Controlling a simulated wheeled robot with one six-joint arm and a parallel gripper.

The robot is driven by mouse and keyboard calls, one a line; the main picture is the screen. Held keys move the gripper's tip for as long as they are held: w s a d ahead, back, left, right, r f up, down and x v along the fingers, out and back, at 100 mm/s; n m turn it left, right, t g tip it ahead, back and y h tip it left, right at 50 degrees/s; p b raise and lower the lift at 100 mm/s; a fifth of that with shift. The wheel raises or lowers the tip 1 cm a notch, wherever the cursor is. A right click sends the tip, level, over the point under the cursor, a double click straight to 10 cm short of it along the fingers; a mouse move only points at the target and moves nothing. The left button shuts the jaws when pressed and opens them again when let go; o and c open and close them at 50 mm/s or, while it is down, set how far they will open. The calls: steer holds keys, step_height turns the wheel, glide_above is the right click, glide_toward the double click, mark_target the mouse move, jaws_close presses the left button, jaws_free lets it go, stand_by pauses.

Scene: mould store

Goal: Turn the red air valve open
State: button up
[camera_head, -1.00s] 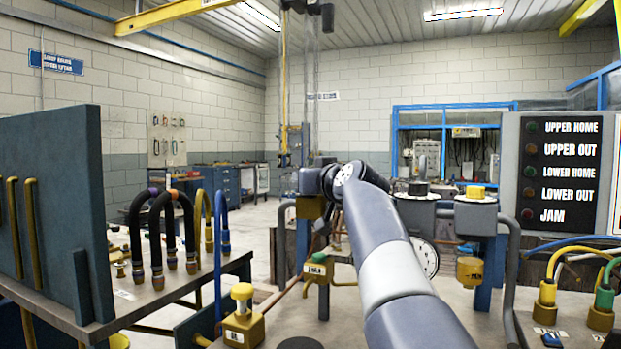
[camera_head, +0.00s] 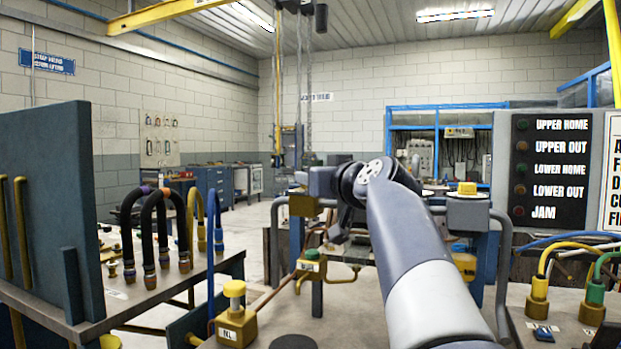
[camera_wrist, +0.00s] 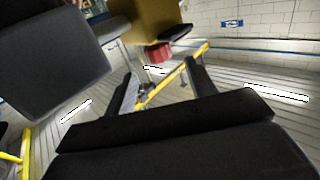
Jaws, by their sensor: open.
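In the wrist view a red ribbed knob (camera_wrist: 158,53), which looks like the red air valve, sits against a brass-coloured block (camera_wrist: 152,22). My gripper (camera_wrist: 160,70) points towards it with its two black fingers spread. The knob shows just beyond the fingertips, roughly midway between them, and nothing is gripped. Whether the fingers overlap the knob in depth I cannot tell.
In the head view a bench (camera_head: 135,298) with curved hoses stands at left. A yellow-topped brass valve (camera_head: 236,318) and a green-topped one (camera_head: 311,262) stand near my arm. A panel with labelled lamps (camera_head: 550,170) is at right. Dark grey blocks crowd the wrist view's upper left.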

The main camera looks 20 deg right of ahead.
steer(key=shift+s, duration=1.2)
steer(key=shift+w, duration=0.1)
steer(key=w+p, duration=0.1)
steer(key=w, duration=0.9)
steer(key=shift+w, duration=0.35)
steer(key=shift+s, duration=0.1)
steer(key=shift+w, duration=0.2)
steer(key=shift+s+r+m+h+p, duration=0.1)
steer(key=shift+r+m+h+p, duration=0.25)
steer(key=shift+h+p, duration=0.55)
steer(key=shift+d+f+m+p, duration=0.1)
steer(key=shift+m+p, duration=0.15)
steer(key=shift+p, duration=0.85)
steer(key=h+p, duration=0.1)
steer(key=p, duration=0.2)
steer(key=m+p, duration=0.1)
steer(key=p, duration=0.3)
steer(key=shift+w+h+p, duration=0.3)
steer(key=shift+h, duration=0.1)
steer(key=h+p, duration=0.1)
steer(key=p, duration=0.4)
steer(key=m+h+p, duration=0.1)
steer(key=p, duration=0.4)
steer(key=shift+s+m+g, duration=0.2)
steer(key=shift+m+g, duration=0.1)
steer(key=shift+g, duration=0.1)
